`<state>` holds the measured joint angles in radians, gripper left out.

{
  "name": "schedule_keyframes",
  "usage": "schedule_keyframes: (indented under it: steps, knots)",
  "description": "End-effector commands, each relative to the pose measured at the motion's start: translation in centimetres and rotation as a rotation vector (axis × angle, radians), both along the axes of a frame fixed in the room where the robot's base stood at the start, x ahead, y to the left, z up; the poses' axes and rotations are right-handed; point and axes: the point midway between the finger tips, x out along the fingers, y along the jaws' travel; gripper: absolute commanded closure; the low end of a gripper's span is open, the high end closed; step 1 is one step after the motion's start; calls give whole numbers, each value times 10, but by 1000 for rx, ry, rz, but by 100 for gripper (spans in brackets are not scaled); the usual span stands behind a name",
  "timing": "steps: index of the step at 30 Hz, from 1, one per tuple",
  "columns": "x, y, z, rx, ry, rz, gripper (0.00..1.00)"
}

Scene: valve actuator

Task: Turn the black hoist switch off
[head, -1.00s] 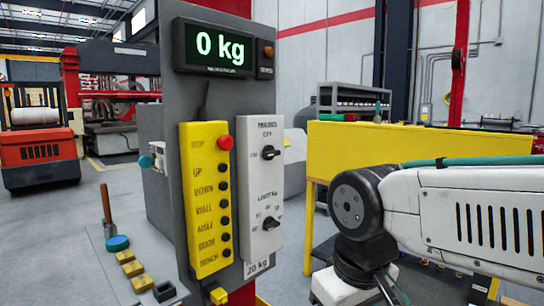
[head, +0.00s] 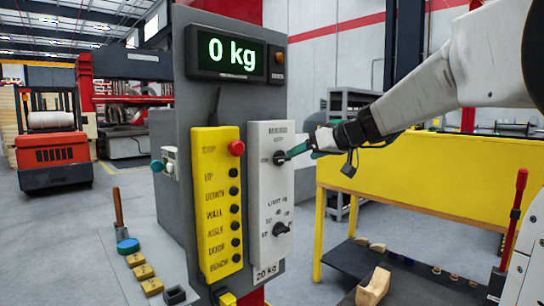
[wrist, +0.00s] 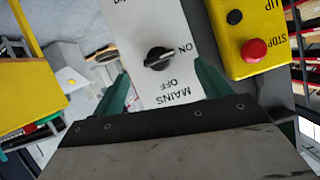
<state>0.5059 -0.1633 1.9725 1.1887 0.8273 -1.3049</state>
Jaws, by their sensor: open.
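A black rotary switch (wrist: 160,58) sits on a white panel (wrist: 135,18) with the words MAINS, ON and OFF. In the wrist view its light pointer line points towards ON. It also shows in the head view (head: 280,157) at the top of the white panel. A second black rotary switch (head: 281,229) sits lower on the same panel. My gripper (wrist: 161,72) is open, its teal fingers apart on either side of the upper switch in the picture. In the head view my gripper (head: 297,151) is close in front of the upper switch; I cannot tell whether it touches.
A yellow button box (head: 219,205) with a red stop button (head: 236,148) stands just left of the white panel. A display (head: 233,54) above reads 0 kg. A yellow bench (head: 400,175) is at the right. An orange forklift (head: 52,160) is far left.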

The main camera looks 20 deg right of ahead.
Motion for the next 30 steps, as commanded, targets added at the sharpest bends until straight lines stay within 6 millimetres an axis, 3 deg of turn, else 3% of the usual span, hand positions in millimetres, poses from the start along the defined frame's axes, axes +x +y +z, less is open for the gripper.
schedule_keyframes:
  steps: [2, 5, 11, 21, 30]
  knots:
    - [5, -3, 14, -63, -69, 11, 24]
    - [6, -4, 14, -123, -97, 29, 24]
    - [22, 2, 6, -147, -102, 43, 24]
    - [66, 17, -13, -145, -101, 42, 24]
    - [74, 19, -17, -146, -101, 41, 24]
